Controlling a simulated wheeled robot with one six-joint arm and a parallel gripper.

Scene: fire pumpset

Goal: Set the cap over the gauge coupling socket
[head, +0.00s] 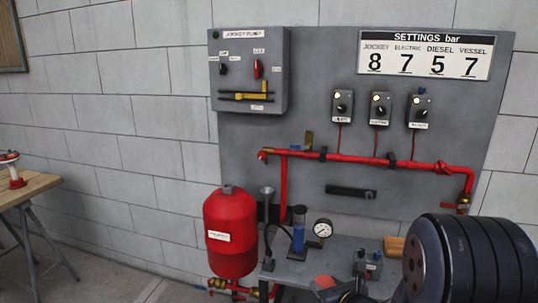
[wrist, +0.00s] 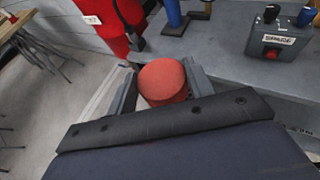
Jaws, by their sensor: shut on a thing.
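A round red cap (wrist: 163,76) sits between the two grey fingers of my gripper (wrist: 162,90), which is shut on it. In the head view the red cap (head: 325,282) shows at the bottom, low in front of the grey bench, partly hidden by my gripper. A round white-faced gauge (head: 322,229) stands on the bench behind it, beside a blue cylinder (head: 298,237). I cannot make out the coupling socket clearly in either view. The underside of the cap is hidden.
The grey bench (head: 345,246) carries a small control box (head: 370,264), also in the wrist view (wrist: 280,38). A red tank (head: 231,232) stands at the left. Red pipe (head: 350,158) runs along the panel behind. A wooden table (head: 25,188) is far left.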

